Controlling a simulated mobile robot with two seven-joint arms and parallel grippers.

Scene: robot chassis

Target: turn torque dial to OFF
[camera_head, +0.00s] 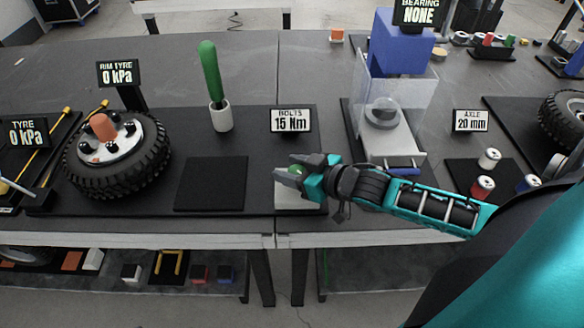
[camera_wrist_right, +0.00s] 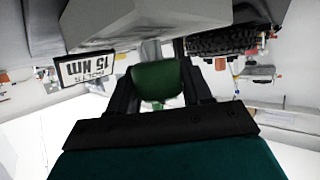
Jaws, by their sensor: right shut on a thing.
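The torque dial is a green knob (camera_wrist_right: 158,82) between the fingers of my right gripper (camera_head: 284,172) in the wrist view. In the head view only a small bit of green shows between the fingers. The gripper is shut on the dial. The dial's pale box (camera_head: 292,199) stands on the bench below it, partly hidden by the gripper. The bolts display (camera_head: 291,121) behind it reads 15 Nm and also shows upside down in the wrist view (camera_wrist_right: 84,66). I cannot read any marks on the dial. My left gripper is not in view.
Left of the dial are an empty black mat (camera_head: 211,184), a green-handled tool (camera_head: 211,72) in a white holder (camera_head: 221,116) and a tyre (camera_head: 116,172) on its rim. Behind my right arm stands a blue press (camera_head: 400,50) with a clear guard. Red and white cans (camera_head: 482,187) stand at right.

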